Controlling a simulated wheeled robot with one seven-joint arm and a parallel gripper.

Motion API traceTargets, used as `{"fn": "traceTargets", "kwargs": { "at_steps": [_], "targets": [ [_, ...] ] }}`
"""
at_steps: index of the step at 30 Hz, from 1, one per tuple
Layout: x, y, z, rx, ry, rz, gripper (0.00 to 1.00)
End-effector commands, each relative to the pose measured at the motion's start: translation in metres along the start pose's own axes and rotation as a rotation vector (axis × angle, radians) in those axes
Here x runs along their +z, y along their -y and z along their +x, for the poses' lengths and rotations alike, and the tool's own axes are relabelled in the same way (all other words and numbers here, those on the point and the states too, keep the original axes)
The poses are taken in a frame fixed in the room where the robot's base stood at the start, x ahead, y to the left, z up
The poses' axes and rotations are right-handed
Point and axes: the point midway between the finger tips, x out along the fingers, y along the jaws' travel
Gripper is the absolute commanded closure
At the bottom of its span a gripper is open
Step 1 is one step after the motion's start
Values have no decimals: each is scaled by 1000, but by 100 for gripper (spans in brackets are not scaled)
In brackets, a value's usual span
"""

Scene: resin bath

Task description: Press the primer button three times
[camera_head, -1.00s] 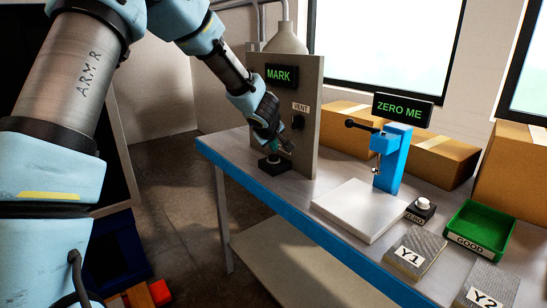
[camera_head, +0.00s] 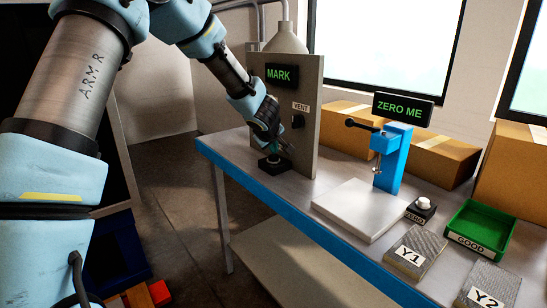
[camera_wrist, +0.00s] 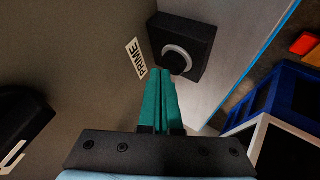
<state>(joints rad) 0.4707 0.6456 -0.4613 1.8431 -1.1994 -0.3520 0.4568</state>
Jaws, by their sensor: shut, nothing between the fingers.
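The primer button is a dark round cap in a pale ring on a black box (camera_head: 275,166), which stands on the bench at the foot of a grey panel. In the wrist view the button (camera_wrist: 178,61) shows just beyond my fingertips, beside a white PRIME label (camera_wrist: 136,58). My gripper (camera_head: 273,152) has teal fingers, which are shut and empty and point down at the button. In the wrist view the gripper's tips (camera_wrist: 161,72) overlap the near side of the box. I cannot tell whether they touch the button.
The grey panel (camera_head: 307,150) rises close beside my gripper, with a MARK display (camera_head: 280,76) and a black VENT knob (camera_head: 297,121). To the right stand a blue stand (camera_head: 393,160), a white plate (camera_head: 358,209), a ZERO button (camera_head: 423,204) and a green tray (camera_head: 480,229).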

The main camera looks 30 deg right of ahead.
Motion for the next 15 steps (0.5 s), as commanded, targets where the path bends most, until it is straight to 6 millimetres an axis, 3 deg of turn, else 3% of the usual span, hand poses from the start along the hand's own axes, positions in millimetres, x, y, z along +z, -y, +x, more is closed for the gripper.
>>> {"fn": "traceTargets", "kwargs": {
  "at_steps": [15],
  "targets": [
    [4,3,5,0,0,1,100]
  ]
}}
